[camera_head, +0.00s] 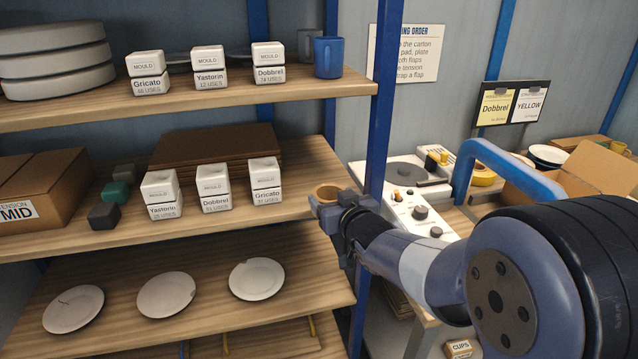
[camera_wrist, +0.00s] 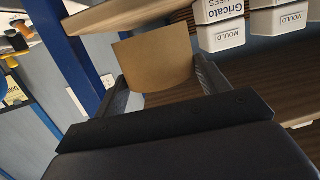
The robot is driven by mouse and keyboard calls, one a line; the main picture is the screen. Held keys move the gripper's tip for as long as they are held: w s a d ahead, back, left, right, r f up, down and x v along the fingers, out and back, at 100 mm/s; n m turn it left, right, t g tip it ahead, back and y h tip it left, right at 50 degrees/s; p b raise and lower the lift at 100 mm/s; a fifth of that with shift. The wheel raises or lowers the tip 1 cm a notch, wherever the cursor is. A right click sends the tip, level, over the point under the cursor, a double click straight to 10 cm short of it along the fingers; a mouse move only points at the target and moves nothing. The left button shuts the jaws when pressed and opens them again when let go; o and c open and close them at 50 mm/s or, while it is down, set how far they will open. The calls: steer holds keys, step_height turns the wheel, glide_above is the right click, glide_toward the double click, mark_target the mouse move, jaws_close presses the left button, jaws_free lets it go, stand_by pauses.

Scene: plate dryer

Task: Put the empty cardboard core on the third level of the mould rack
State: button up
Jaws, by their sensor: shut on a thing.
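The cardboard core (camera_head: 326,193) is a short brown tube. My gripper (camera_head: 335,208) is shut on it at the right end of a rack shelf, close to the blue post. In the wrist view the core (camera_wrist: 155,60) sits between the two fingers of my gripper (camera_wrist: 160,85). The mould rack (camera_head: 300,225) has several wooden shelves. The shelf beside the core holds three white mould blocks, Yastorin (camera_head: 162,195), Dobbrel (camera_head: 214,188) and Gricato (camera_head: 265,180). I cannot tell whether the core touches the shelf.
The upper shelf holds more moulds (camera_head: 208,68) and a blue mug (camera_head: 328,57). The lower shelf has three plates (camera_head: 166,294). A blue post (camera_head: 380,100) stands close to my gripper. A bench with a white machine (camera_head: 410,190) and an open carton (camera_head: 590,175) is at right.

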steer(key=shift+n+g+y, duration=0.4)
steer(key=shift+n+y, duration=0.2)
steer(key=shift+y, duration=0.3)
steer(key=a+r, duration=0.1)
steer(key=r, duration=0.1)
steer(key=w+a+r, duration=0.1)
steer(key=a+r, duration=0.1)
steer(key=r, duration=0.1)
steer(key=w+a+r, duration=0.1)
steer(key=r, duration=0.1)
steer(key=shift+w+a+r, duration=0.15)
steer(key=shift+a+r, duration=0.05)
